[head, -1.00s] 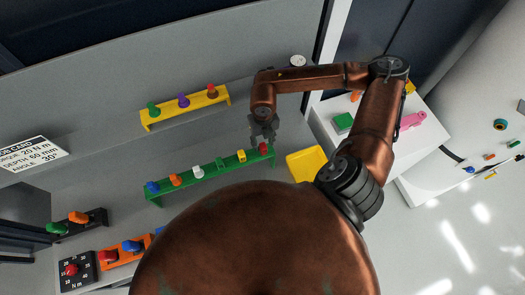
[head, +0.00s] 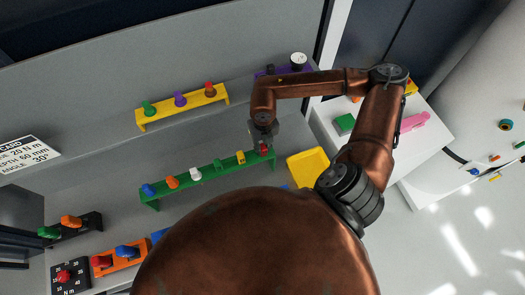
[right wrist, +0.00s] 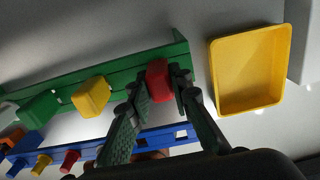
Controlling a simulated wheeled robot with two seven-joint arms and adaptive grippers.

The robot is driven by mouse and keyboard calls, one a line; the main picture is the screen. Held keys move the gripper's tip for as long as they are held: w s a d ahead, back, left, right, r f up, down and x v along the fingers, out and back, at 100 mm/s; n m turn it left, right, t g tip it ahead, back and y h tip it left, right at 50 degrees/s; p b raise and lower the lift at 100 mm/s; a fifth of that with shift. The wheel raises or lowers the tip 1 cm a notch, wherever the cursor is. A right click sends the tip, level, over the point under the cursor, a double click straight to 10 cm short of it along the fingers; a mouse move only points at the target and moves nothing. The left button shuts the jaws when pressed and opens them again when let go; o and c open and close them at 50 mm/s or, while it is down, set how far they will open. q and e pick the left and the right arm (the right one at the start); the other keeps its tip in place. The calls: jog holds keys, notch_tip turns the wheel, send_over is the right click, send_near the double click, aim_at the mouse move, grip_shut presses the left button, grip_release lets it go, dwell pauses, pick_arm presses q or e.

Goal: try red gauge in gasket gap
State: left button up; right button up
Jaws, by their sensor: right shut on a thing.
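The red gauge (right wrist: 157,82) sits at the right end of the green rack (right wrist: 118,71), still at its slot. My right gripper (right wrist: 161,88) is shut on it, with one dark finger on each side. In the head view the right gripper (head: 263,138) is over that end of the rack, and the gauge's red block (head: 264,149) shows just below it. The lower part of the gauge is hidden by the rack and the fingers. I cannot make out the gasket gap in either view. My left gripper is not in view.
Yellow (right wrist: 91,97) and green (right wrist: 37,109) blocks stand left on the same rack. A yellow tray (head: 308,165) lies close on the right. A blue rack (right wrist: 182,136) runs in front. A yellow rack (head: 183,106) with three knobs and a dial gauge (head: 298,61) are behind.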

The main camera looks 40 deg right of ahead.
grip_shut()
jog(key=shift+r+p, duration=1.65)
jog(key=shift+r, duration=2.2)
